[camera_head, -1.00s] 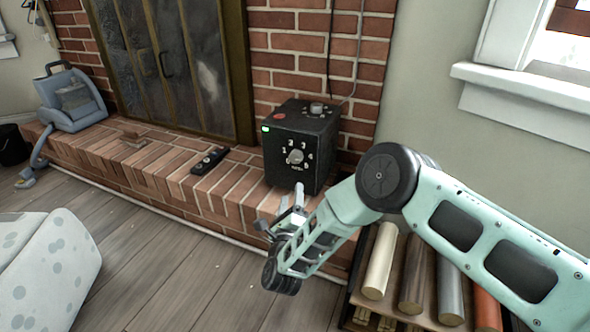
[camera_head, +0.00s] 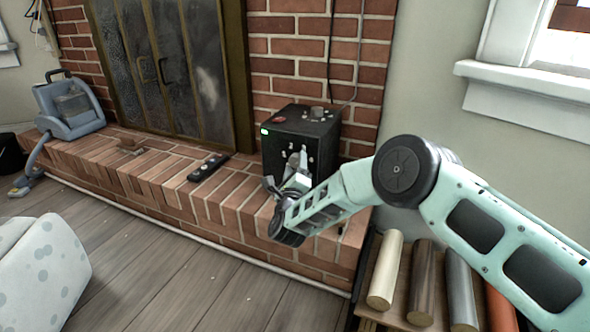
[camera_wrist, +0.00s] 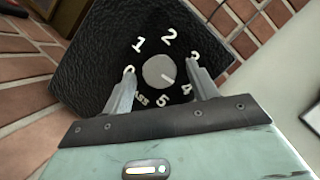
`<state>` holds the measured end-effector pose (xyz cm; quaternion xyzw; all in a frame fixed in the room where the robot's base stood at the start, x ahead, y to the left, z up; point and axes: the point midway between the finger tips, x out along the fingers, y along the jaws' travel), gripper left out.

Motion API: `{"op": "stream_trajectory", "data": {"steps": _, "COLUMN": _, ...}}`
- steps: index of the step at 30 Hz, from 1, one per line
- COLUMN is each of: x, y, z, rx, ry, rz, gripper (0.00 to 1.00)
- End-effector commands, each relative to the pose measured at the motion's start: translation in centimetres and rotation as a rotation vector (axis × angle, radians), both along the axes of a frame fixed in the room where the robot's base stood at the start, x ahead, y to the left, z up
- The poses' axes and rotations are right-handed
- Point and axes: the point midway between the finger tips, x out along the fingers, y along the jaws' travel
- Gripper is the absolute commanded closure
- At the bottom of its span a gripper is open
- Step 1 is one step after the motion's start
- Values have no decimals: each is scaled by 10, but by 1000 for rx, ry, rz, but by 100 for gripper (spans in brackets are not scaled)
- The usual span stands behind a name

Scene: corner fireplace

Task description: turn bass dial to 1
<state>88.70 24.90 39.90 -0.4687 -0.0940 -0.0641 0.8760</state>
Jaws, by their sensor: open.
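The black speaker box (camera_head: 318,150) stands on the brick hearth. In the wrist view its front carries a round grey dial (camera_wrist: 158,71) ringed by the numbers 0 to 5, with a small label, partly legible, at the lower left. The dial's white pointer mark is turned to the lower right, towards the 4. My gripper (camera_wrist: 161,72) is open, with one finger on each side of the dial. I see gaps between the fingers and the dial. In the head view my gripper (camera_head: 297,163) is in front of the box and hides the dial there.
A second knob (camera_head: 317,112) and a red spot are on the box's top. A black remote (camera_head: 208,167) lies on the hearth (camera_head: 165,180), left of the box. Logs (camera_head: 385,270) lie on a rack at the lower right.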

Motion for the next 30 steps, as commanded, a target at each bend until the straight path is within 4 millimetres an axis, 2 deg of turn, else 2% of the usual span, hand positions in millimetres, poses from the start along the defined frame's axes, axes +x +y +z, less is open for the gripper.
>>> {"op": "stream_trajectory", "data": {"steps": 2, "x": 0, "y": 0, "z": 0, "rx": 0, "ry": 0, "rz": 0, "gripper": 41}}
{"op": "stream_trajectory", "data": {"steps": 6, "x": 0, "y": 0, "z": 0, "rx": 0, "ry": 0, "rz": 0, "gripper": 80}}
{"op": "stream_trajectory", "data": {"steps": 7, "x": 0, "y": 0, "z": 0, "rx": 0, "ry": 0, "rz": 0, "gripper": 86}}
{"op": "stream_trajectory", "data": {"steps": 20, "x": -1, "y": 0, "z": 3, "rx": -65, "ry": 24, "rz": 0, "gripper": 86}}
{"op": "stream_trajectory", "data": {"steps": 30, "x": -1, "y": -1, "z": 8, "rx": -309, "ry": 113, "rz": 2, "gripper": 86}}
